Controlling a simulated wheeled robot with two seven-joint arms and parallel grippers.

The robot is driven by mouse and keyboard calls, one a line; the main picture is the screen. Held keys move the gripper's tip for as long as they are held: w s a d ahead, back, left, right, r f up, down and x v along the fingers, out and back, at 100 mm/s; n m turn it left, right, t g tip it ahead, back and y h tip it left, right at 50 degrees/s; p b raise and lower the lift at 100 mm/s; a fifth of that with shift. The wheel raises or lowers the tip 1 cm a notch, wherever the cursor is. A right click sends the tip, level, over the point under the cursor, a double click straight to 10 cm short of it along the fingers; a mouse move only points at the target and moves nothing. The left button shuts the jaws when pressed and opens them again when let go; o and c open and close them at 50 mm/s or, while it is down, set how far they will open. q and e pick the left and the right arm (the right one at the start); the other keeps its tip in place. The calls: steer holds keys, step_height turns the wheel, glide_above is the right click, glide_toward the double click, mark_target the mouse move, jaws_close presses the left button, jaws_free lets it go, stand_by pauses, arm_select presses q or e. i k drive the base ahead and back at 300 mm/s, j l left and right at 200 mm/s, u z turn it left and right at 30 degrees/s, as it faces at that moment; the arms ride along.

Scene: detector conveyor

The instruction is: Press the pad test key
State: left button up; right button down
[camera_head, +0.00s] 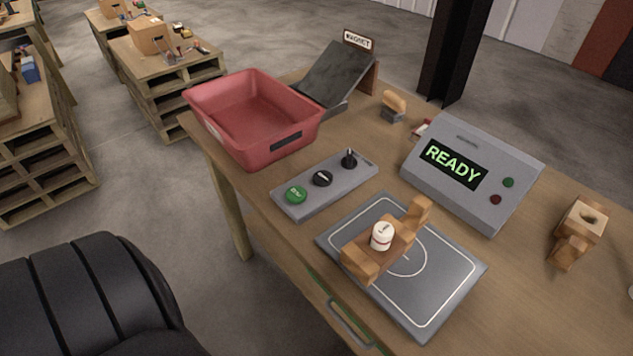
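A grey control strip (325,185) lies on the wooden table. It carries a green round key (296,194) with small unreadable lettering, a black round knob (322,178) and a black upright lever (349,158). In front of it to the right lies a flat dark grey pad (437,285) with a white outline and circle. A wooden toy-like piece (358,262) sits on the pad, with a small white capped container (381,236) in its middle. The grey detector box (483,208) behind has a screen (453,164) reading READY in green. Neither of my grippers is in view.
A red tray (253,140) stands empty at the table's left end, by a dark sloped plate (336,75) with a sign behind it. Another wooden piece (577,232) stands at the right. A small wooden-topped stamp (394,104) is behind the strip. Pallets stand beyond.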

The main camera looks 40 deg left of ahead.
mark_target(295, 195)
steer(key=i+j+u, duration=0.1)
steer(key=u, duration=0.3)
steer(key=i+j+u, duration=0.1)
steer(key=u, duration=0.35)
steer(key=i+u, duration=0.15)
steer(key=u, duration=0.25)
